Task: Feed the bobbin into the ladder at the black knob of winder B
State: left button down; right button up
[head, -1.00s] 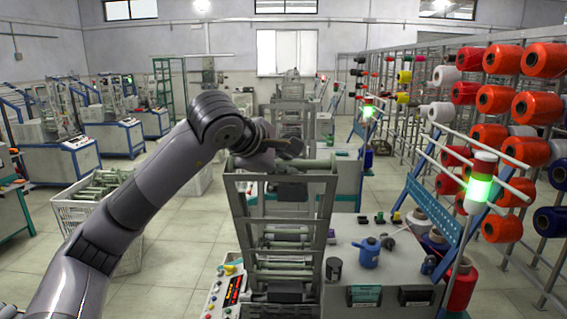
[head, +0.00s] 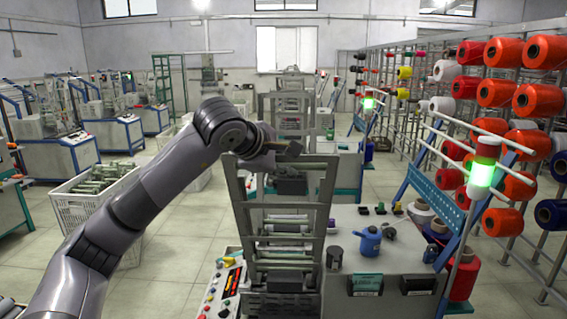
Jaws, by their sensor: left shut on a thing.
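My left gripper (head: 277,149) reaches in from the left to the top of the nearest grey ladder frame (head: 234,203). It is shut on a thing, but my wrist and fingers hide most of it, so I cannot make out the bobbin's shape. The fingers are at about the top crossbar in the picture; I cannot tell whether they touch it. Several pale bobbins (head: 290,228) lie across the ladder lower down. A dark block (head: 290,184) sits below the top bar. I cannot single out the black knob or read a winder letter. My right gripper is not in view.
A white crate (head: 75,213) of bobbins stands left of my arm. A control panel (head: 228,285) with coloured buttons is left of the ladder's foot. A blue can (head: 368,241) and a dark cup (head: 335,257) stand right. Thread racks (head: 503,53) fill the right side.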

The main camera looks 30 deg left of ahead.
pick_arm(q)
jog(key=shift+f, duration=0.15)
jog(key=shift+w+a+f+b, duration=0.2)
jog(key=shift+w+f+b, duration=0.15)
jog(key=shift+f+b, duration=0.4)
jog(key=shift+w+a+f+b, duration=0.3)
jog(key=shift+f+b, duration=0.2)
jog(key=shift+f, duration=0.5)
jog(key=shift+w+a+f+b, duration=0.15)
jog(key=shift+w+f+b, duration=0.35)
jog(key=shift+f, duration=0.4)
jog(key=shift+s, duration=0.1)
jog(key=f+b, duration=0.1)
jog(key=w+f, duration=0.1)
jog(key=a+f+b, duration=0.1)
jog(key=f, duration=0.1)
jog(key=shift+w+b, duration=0.25)
jog(key=shift+b, duration=0.1)
jog(key=shift+r, duration=0.1)
jog(key=c, duration=1.4)
grip_release()
jog(key=shift+o, duration=0.3)
